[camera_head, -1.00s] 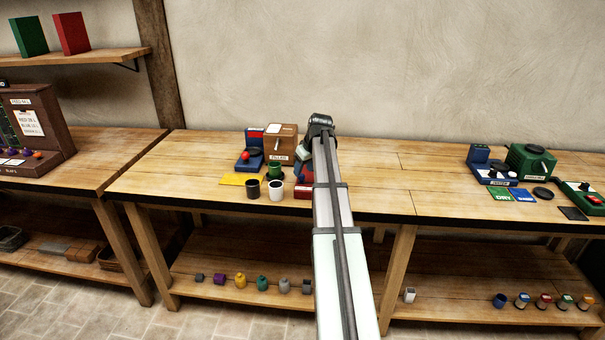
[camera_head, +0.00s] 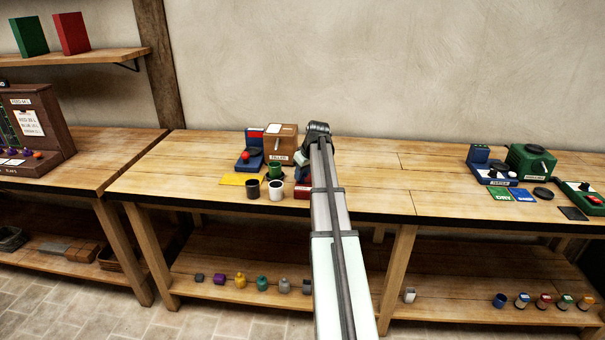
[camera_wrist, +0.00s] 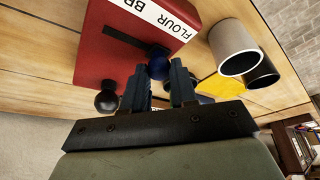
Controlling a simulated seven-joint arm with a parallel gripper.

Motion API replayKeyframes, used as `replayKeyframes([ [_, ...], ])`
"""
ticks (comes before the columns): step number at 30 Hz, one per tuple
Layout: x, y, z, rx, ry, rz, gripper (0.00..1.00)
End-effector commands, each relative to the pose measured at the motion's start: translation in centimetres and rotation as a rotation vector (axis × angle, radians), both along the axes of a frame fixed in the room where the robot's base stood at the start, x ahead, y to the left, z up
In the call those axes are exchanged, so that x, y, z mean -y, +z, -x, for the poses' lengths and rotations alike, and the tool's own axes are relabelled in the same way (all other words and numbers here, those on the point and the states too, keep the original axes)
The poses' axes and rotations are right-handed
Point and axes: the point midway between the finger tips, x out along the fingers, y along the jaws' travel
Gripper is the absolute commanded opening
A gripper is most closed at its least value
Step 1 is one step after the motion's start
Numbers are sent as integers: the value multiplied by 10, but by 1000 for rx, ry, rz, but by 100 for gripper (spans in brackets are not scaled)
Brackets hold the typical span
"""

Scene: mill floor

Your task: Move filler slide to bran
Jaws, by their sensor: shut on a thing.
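In the wrist view a red box (camera_wrist: 110,60) carries a white label (camera_wrist: 158,14) reading "FLOUR BR", cut off by the picture edge. A dark slot (camera_wrist: 122,36) runs along its face. A dark blue slide knob (camera_wrist: 157,66) sits at the slot's right end, nearer the word FLOUR. My gripper (camera_wrist: 161,75) is shut on this knob, one finger on each side, partly hiding it. In the head view the red box (camera_head: 302,192) is mostly hidden behind my arm, and my fingers cannot be made out.
A white cup (camera_head: 276,190) and a dark cup (camera_head: 253,189) stand just left of the red box, by a yellow card (camera_head: 236,179). A brown box (camera_head: 281,145) stands behind. A black ball knob (camera_wrist: 106,102) is close to my fingers.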

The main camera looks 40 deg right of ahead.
Motion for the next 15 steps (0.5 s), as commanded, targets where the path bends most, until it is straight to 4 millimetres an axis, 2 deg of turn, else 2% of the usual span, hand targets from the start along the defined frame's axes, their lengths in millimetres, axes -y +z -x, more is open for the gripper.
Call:
replayKeyframes([
  [1, 0, 0, 0, 0, 0, 0, 15],
  [6, 0, 0, 0, 0, 0, 0, 0],
  [15, 0, 0, 0, 0, 0, 1, 0],
])
